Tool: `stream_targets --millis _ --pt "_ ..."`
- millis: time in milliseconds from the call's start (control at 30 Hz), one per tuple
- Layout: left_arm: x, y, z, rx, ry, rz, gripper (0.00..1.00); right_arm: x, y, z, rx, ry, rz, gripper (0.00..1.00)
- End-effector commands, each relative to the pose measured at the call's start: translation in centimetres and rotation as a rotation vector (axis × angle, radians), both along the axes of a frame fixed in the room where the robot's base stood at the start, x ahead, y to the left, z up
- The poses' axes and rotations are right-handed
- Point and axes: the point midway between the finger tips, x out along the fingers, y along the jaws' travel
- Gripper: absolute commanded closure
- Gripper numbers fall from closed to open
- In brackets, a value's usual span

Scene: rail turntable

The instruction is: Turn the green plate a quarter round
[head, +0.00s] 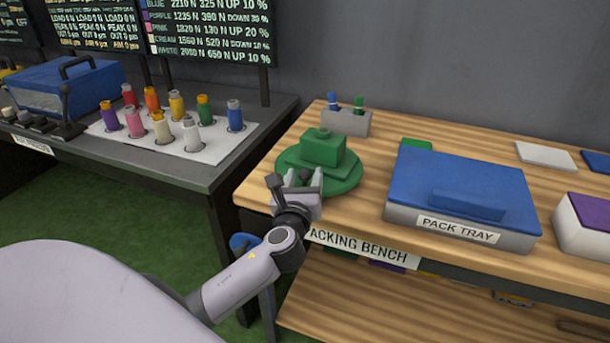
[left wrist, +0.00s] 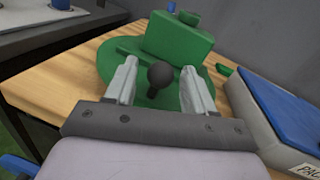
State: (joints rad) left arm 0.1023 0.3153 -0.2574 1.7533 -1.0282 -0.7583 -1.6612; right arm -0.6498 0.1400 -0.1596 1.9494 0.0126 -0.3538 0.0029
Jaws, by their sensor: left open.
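The round green plate (head: 345,184) lies on the left part of the wooden packing bench, with a green block (head: 323,150) on it. In the left wrist view the plate (left wrist: 112,72) fills the upper middle, with the green block (left wrist: 178,42) behind. My left gripper (head: 303,178) is over the plate's near edge. Its fingers (left wrist: 157,85) are apart, with a dark round-topped knob (left wrist: 160,75) between them in the wrist picture. I cannot tell whether the fingers touch the knob. My right gripper is not in view.
A blue-lidded pack tray (head: 465,190) stands right of the plate. A grey holder (head: 346,121) with a blue and a green peg stands behind it. A dark table (head: 180,170) with several coloured bottles is at left, across a gap.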

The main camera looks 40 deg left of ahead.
Motion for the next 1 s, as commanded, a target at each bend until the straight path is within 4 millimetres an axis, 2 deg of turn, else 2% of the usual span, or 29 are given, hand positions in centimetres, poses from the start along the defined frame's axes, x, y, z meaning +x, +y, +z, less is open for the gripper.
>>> stream_targets --millis 133,433,600,1000 --pt "0.93 0.43 0.03 -0.002 -0.001 -0.001 0.46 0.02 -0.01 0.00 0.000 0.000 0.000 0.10" --pt "1.09 0.50 -0.01 -0.002 0.000 -0.001 0.46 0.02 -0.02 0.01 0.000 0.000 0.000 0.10" --pt "1.07 0.49 -0.02 -0.002 0.000 -0.001 1.00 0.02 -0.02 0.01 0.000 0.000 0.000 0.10" --pt "1.14 0.15 -0.10 -0.005 0.001 0.026 1.00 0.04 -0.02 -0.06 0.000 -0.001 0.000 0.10"
